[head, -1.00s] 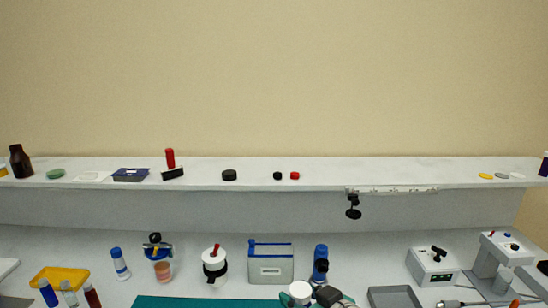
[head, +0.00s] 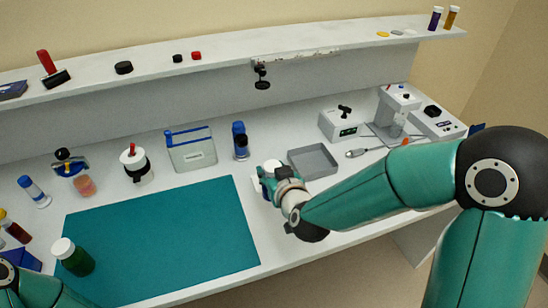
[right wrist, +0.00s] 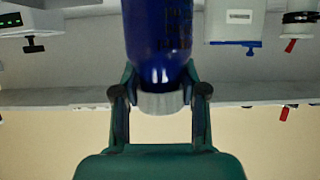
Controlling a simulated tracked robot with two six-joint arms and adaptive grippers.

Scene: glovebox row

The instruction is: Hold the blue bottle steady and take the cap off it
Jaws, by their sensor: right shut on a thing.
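The blue bottle (head: 265,187) stands upright right of the teal mat, partly hidden by my right gripper (head: 276,174). Its white cap (head: 271,164) is on it. In the right wrist view, which is upside down, the blue bottle (right wrist: 160,30) fills the top centre with its pale cap (right wrist: 161,103) below it. The two fingers of my right gripper (right wrist: 158,75) are closed on either side of the bottle near the cap. I cannot tell whether the bottle's base touches the bench. Part of my left arm shows at the lower left, but its gripper is out of view.
The teal mat (head: 160,240) is mostly bare. A green bottle with a white lid (head: 74,258) is at its left. A grey tray (head: 313,161) lies just behind and right of the blue bottle.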

